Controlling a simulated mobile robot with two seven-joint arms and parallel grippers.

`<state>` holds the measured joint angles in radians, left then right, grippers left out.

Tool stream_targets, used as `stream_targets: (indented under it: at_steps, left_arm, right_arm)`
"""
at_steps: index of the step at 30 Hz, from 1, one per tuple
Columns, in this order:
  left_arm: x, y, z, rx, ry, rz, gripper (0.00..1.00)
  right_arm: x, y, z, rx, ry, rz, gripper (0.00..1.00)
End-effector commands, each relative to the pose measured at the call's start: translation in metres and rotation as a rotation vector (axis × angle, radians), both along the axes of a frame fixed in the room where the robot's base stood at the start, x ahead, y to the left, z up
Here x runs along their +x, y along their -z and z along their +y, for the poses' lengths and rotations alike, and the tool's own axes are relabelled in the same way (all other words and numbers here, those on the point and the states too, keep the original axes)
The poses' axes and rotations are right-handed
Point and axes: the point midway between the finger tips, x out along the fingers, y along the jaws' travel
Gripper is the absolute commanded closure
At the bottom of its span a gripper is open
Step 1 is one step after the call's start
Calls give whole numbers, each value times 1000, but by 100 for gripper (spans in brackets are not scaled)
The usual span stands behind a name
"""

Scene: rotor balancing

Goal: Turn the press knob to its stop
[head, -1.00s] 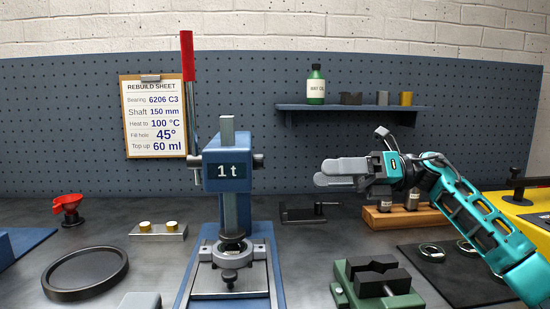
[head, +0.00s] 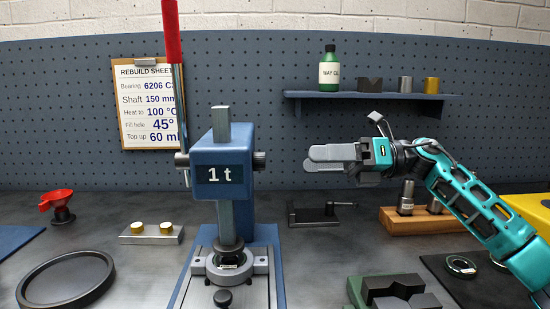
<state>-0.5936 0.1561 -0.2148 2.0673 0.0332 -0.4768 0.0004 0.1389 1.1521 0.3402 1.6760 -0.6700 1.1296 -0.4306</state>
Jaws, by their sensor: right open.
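The blue press (head: 223,165), marked "1 t", stands left of centre on the bench. A dark round knob (head: 260,160) sticks out of the right side of its head. Another black knob (head: 222,298) shows low at the front of the press, near the bottom edge of the picture. I cannot tell how far either is turned. My right gripper (head: 312,158) is open and empty. In the picture its fingers point left at the press head, with a gap between the fingertips and the side knob. My left gripper is not in view.
The red-handled lever (head: 171,40) rises at the press's left. A grey-green vise (head: 395,290) stands front right. A wooden block (head: 415,222) with metal cylinders sits behind it. A small dark fixture (head: 318,214) lies right of the press. A dark round tray (head: 66,280) lies left.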

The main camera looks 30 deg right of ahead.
Motion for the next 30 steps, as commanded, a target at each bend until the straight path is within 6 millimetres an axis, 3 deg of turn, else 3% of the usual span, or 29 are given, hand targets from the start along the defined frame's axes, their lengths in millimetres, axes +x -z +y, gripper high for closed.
stream_targets:
  at_steps: [6, 15, 28, 30]
  left_arm:
    - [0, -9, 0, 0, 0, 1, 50]
    - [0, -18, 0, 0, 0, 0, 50]
    - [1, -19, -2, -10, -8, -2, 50]
    - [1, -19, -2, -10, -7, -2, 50]
  right_arm:
    - [19, -3, 32, 0, -2, -3, 39]
    - [39, -2, 64, 1, 0, -2, 39]
    - [44, 0, 72, 0, 1, 0, 39]
    - [44, 0, 72, 0, 1, 0, 45]
